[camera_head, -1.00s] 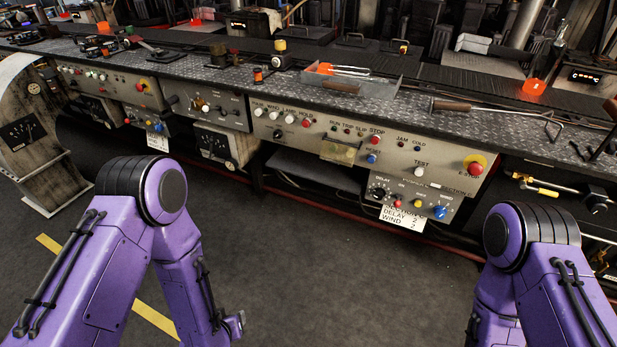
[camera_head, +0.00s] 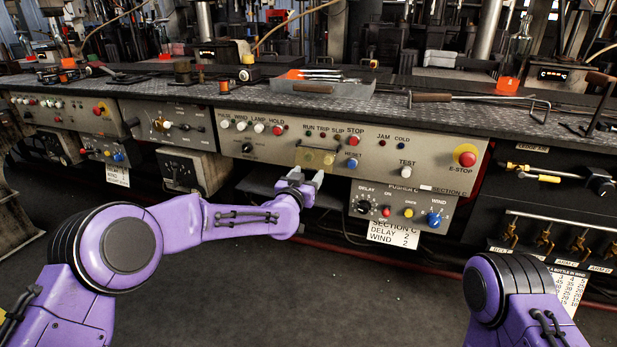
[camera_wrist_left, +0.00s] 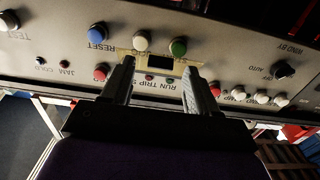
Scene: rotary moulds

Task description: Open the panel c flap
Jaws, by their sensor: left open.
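The section C panel (camera_head: 270,146) is the grey control face in the middle of the bench front. Its flap (camera_head: 317,158) is a small, yellowish, see-through cover at the lower middle, left of the blue button. It appears to hang down. My left gripper (camera_head: 305,177) is just below and in front of the flap, open, fingers pointing at the panel. In the left wrist view, turned upside down, the flap (camera_wrist_left: 150,53) lies beyond and between the open fingers (camera_wrist_left: 158,88); I cannot tell whether they touch it. My right gripper is out of view; only my right arm shows.
A blue reset button (camera_head: 352,163), a red stop button (camera_head: 355,141) and a red emergency stop (camera_head: 466,156) sit to the right of the flap. The pusher box (camera_head: 400,205) hangs below right. Tools and a tray (camera_head: 305,86) lie on the bench. The floor in front is clear.

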